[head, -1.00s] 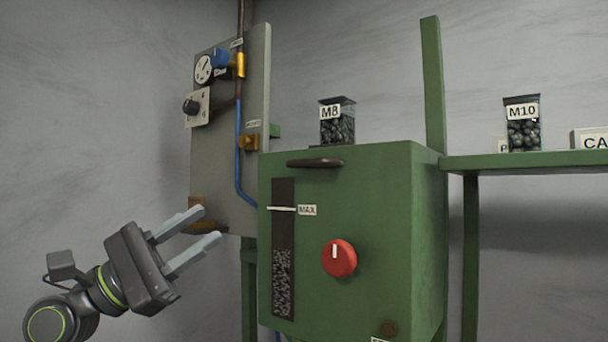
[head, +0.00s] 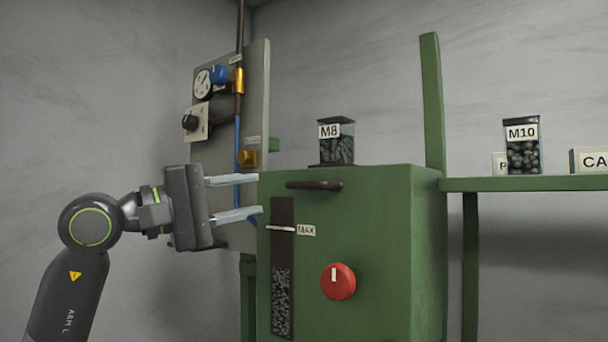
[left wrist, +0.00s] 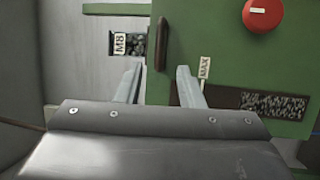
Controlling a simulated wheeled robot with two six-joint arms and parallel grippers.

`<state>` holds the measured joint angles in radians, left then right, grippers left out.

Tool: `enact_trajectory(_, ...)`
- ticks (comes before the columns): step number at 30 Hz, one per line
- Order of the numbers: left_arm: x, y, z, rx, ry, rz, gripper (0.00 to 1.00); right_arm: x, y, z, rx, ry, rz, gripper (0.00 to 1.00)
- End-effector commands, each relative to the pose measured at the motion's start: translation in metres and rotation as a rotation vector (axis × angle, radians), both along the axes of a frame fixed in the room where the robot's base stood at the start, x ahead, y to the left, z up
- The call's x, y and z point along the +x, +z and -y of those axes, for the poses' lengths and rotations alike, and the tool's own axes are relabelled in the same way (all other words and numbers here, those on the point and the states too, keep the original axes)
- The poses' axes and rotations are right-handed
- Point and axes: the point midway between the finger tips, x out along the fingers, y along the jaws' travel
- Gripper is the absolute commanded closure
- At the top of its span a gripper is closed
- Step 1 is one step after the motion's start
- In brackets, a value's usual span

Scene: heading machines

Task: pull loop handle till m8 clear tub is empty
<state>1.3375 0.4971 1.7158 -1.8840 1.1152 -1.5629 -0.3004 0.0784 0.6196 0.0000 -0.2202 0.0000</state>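The clear M8 tub (head: 337,150), full of dark pieces, stands upright on top of the green machine (head: 390,250). The dark brown handle (head: 316,185) runs level across the upper front of the machine, below the tub. My left gripper (head: 259,195) is open and empty, its fingers pointing right at the machine's left edge, left of the handle. In the left wrist view the handle (left wrist: 161,45) and the M8 tub (left wrist: 138,45) lie ahead of the open fingers (left wrist: 160,68). The handle lines up with the gap between them. My right gripper is not in view.
A window with a MAX mark (head: 282,300) shows dark pieces below the mark. A red knob (head: 338,281) sticks out of the front. A grey panel (head: 255,110) with gauge and pipes stands behind the gripper. An M10 tub (head: 522,155) stands on the right shelf.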

Motion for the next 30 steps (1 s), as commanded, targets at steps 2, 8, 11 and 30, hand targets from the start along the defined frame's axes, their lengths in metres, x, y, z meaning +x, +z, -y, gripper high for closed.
enact_trajectory(2, 0.008, 0.007, 0.014, -0.001, -0.005, -0.003, 0.66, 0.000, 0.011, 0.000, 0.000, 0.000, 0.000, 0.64)
enact_trajectory(8, 0.026, 0.013, 0.046, -0.002, -0.006, -0.004, 0.66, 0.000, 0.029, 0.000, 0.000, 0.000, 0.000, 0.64)
enact_trajectory(11, 0.036, 0.016, 0.061, -0.003, -0.005, -0.004, 0.66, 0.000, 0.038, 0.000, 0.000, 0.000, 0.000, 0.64)
enact_trajectory(30, 0.056, 0.018, 0.092, -0.001, 0.000, 0.001, 0.66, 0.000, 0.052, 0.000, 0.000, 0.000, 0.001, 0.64)
